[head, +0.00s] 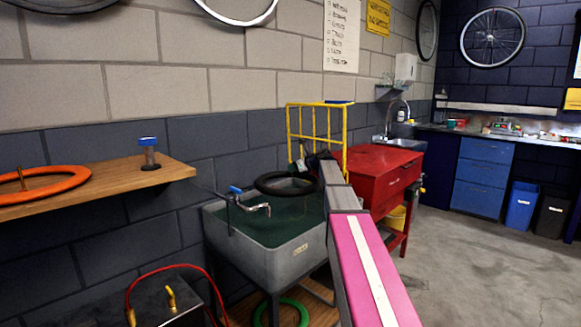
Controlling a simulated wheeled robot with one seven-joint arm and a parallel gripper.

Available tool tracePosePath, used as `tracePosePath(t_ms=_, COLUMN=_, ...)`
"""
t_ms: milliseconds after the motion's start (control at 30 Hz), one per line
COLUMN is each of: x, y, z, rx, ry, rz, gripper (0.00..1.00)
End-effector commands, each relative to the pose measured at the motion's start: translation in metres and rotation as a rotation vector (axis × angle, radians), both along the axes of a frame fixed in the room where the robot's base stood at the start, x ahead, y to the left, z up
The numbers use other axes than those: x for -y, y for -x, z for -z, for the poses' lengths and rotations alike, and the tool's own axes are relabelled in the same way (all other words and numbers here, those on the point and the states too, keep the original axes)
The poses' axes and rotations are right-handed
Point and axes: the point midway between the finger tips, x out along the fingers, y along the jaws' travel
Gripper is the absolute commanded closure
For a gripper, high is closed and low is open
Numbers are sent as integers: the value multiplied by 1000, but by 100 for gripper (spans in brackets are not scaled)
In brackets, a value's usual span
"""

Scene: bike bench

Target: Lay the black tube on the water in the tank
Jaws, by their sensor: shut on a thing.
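The black tube (268,191) is a dark ring in the head view, over the back right part of the grey tank (275,262). Dark green water (262,228) fills the tank below it. My gripper (303,168) is at the tube's far right side, shut on it, and partly hidden by my arm. The tube looks roughly level. I cannot tell whether its underside touches the water or hangs just above it.
A tap (252,204) with a blue handle stands at the tank's left rim. A yellow rack (318,128) and a red cabinet (374,180) stand behind and right. A wooden shelf (120,180) holds an orange ring (42,184). The floor at right is clear.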

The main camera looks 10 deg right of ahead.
Motion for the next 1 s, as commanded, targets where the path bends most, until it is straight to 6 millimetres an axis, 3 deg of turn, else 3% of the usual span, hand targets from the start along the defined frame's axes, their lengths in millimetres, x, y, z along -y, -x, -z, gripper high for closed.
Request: tracePosePath(t_ms=1000, x=0, y=0, z=102, rx=1, ry=-1, rz=0, gripper=100)
